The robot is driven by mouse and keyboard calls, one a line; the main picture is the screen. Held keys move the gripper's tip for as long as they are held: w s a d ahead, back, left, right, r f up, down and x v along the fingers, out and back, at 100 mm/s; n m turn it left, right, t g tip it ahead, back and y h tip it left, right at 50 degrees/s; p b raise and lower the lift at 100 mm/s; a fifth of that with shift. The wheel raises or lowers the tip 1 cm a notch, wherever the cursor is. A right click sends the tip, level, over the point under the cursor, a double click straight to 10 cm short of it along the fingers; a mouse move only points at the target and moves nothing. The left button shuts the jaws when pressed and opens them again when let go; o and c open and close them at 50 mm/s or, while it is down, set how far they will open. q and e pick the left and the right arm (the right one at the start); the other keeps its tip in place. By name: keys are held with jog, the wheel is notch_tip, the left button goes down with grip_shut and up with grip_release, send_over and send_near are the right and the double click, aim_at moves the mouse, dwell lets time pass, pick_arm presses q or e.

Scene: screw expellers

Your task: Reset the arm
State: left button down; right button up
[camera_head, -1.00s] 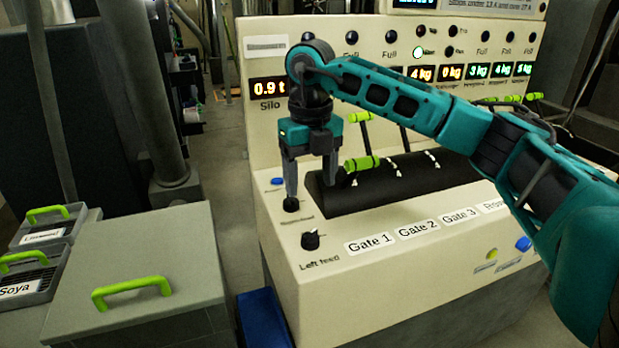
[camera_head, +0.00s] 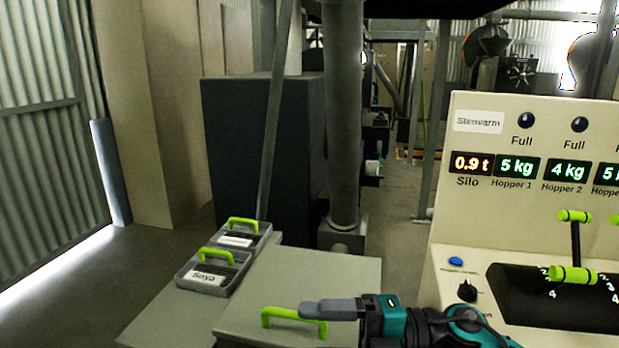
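My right gripper (camera_head: 328,309) reaches in from the lower right with its grey fingers pointing left. It is seen side-on, so I cannot tell if the fingers are apart. It overlaps the right end of the green handle (camera_head: 282,318) on the grey lid in this view; whether it touches the handle is unclear. Nothing is visibly held. Part of my teal and black arm shows behind it at the bottom edge. My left gripper is not in view.
The cream control console (camera_head: 460,220) stands at the right, with a black knob (camera_head: 467,290) and a green-handled lever (camera_head: 574,245). A grey lidded box (camera_head: 330,275) is at the bottom middle. A tray labelled Soya (camera_head: 210,278) lies left of it. Open floor lies at the left.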

jog(key=s+d+f+m+t+h, duration=0.1)
jog(key=d+f+m+t+h, duration=0.5)
jog(key=m, duration=0.8)
jog(key=s+d+f+m+t+h, duration=0.1)
jog(key=d+f+m+t+h, duration=0.5)
jog(key=f+m, duration=0.7)
jog(key=t+h, duration=0.1)
jog(key=t, duration=0.1)
jog(key=shift+d+m+t+h, duration=0.3)
jog(key=shift+d+m, duration=0.1)
jog(key=s+d+f+m+g+h, duration=0.1)
jog(key=s+f, duration=0.1)
jog(key=s, duration=0.1)
jog(key=s+d+f+m+g, duration=0.1)
jog(key=s+f, duration=0.2)
jog(key=s+d+f+m+g+h, duration=0.1)
jog(key=s+f+g, duration=0.1)
jog(key=f, duration=0.1)
jog(key=shift+s+d+f+h, duration=0.2)
jog(key=shift+s+d+h, duration=0.1)
jog(key=shift+s, duration=0.1)
jog(key=shift+c, duration=0.3)
